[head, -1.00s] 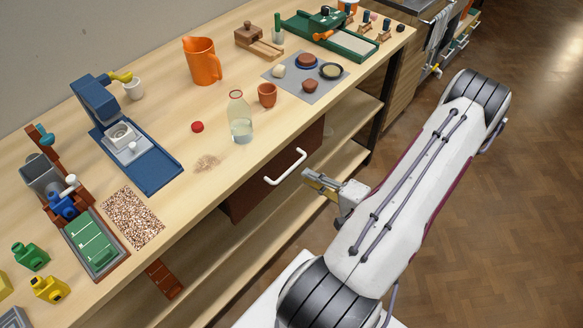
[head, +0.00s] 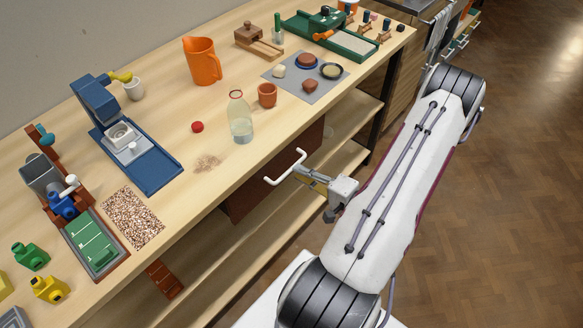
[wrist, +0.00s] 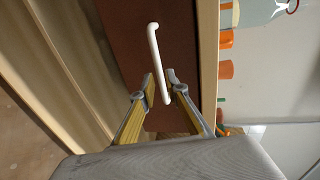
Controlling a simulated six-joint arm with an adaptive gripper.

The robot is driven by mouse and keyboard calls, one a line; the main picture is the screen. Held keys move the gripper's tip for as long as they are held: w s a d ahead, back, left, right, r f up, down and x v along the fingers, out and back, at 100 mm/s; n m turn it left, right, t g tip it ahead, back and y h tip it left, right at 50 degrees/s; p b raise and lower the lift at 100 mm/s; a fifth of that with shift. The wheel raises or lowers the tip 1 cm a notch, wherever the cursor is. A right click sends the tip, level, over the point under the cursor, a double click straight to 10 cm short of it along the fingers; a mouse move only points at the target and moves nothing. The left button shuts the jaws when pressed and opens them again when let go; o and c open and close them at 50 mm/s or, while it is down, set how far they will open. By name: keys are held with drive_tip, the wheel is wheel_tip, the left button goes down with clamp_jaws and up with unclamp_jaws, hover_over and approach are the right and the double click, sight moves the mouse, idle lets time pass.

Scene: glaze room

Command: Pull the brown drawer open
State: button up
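The brown drawer (head: 246,197) is under the bench top, and its front looks flush with the bench in the head view. Its front also fills the middle of the wrist view (wrist: 122,30). A white bar handle (head: 285,167) is on the front; in the wrist view the handle (wrist: 157,60) runs lengthwise, its near end between my fingertips. In the wrist view my gripper (wrist: 160,83) is open, one finger on each side of the handle, with a gap seen on the left. Contact on the right cannot be told.
On the bench above the drawer stand a glass bottle (head: 240,118), a terracotta cup (head: 267,95) and a red cap (head: 197,127). An open lower shelf (head: 262,243) runs below the drawer. The floor (head: 520,210) to the right is clear.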

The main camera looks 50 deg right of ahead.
sight(292, 167)
drive_tip(key=shift+x, duration=2.2)
clamp_jaws()
drive_tip(key=f+v, duration=0.2)
drive_tip(key=v, duration=0.8)
drive_tip(key=s+f+v, duration=0.1)
drive_tip(key=f+v, duration=0.1)
drive_tip(key=v, duration=0.9)
drive_tip(key=shift+f, duration=0.2)
unclamp_jaws()
